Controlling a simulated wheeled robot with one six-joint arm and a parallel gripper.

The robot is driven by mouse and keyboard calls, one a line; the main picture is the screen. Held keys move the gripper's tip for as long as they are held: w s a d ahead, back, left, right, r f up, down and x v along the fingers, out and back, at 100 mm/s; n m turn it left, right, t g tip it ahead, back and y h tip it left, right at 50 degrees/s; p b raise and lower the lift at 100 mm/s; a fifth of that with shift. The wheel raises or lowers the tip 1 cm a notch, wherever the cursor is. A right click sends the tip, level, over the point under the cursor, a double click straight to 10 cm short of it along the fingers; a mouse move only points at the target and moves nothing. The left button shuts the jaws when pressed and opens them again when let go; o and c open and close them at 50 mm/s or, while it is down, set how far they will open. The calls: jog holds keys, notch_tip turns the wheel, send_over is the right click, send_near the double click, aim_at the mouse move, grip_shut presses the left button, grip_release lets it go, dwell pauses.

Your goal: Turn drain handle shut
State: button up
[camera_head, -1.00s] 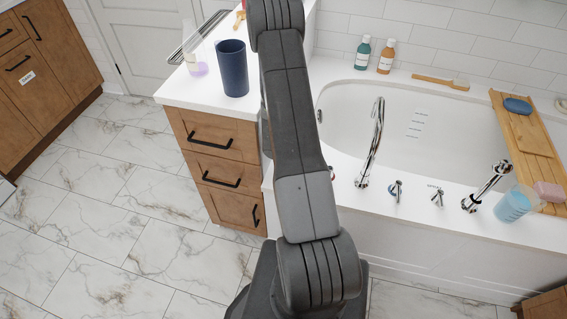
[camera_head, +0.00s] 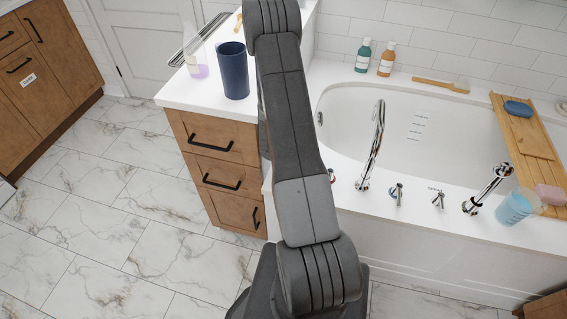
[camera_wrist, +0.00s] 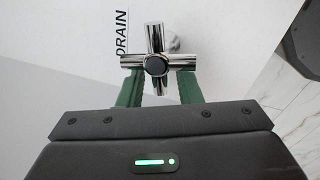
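The drain handle (camera_wrist: 158,62) is a chrome cross with a dark round centre, in the wrist view. It stands beside black DRAIN lettering (camera_wrist: 122,32) on a white surface. My gripper (camera_wrist: 159,88) has its two green fingers apart, one on each side of the handle's near arm, with a gap visible on both sides. The fingertips reach the handle's side arms in the picture; I cannot tell whether they touch.
The white bathtub (camera_head: 345,97) lies right of my arm. A tall chrome spout (camera_head: 373,150), small taps (camera_head: 397,193) and a hand shower (camera_head: 488,188) stand along its near rim. A vanity with a dark blue cup (camera_head: 233,70) stands left. The marble floor (camera_head: 120,205) is clear.

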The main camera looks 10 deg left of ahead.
jog(key=shift+r, duration=0.1)
notch_tip(320, 180, up, 13)
jog(key=s+p, duration=0.2)
jog(key=p, duration=0.7)
jog(key=shift+s+d+r+p, duration=0.2)
jog(key=shift+s+d+p, duration=0.1)
jog(key=shift+s+p, duration=0.05)
